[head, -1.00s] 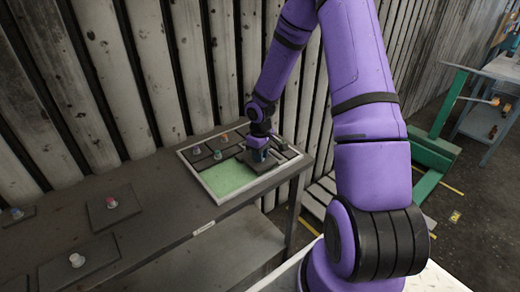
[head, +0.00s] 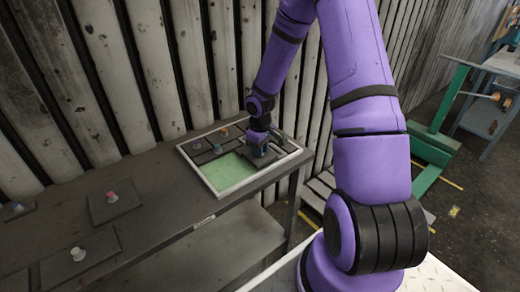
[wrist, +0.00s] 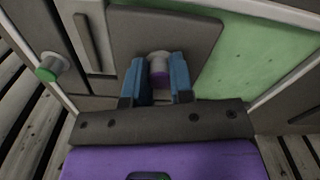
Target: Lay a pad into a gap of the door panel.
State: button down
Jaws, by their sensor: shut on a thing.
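My gripper (head: 258,146) is over the back right part of the door panel. The door panel (head: 238,188) has a pale frame. Its bare green floor (head: 226,174) is open at the front left, and shows right of the pad in the wrist view (wrist: 262,65).
Other knobbed pads sit in the panel's back left, one with a green-tipped knob (wrist: 47,70). A slatted wall (head: 120,70) stands close behind.

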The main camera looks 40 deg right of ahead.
jog(key=shift+f, duration=0.65)
dwell(0.8)
jog(key=shift+c, duration=2.2)
grip_release()
jog(key=shift+r, duration=0.15)
jog(key=shift+r, duration=3.4)
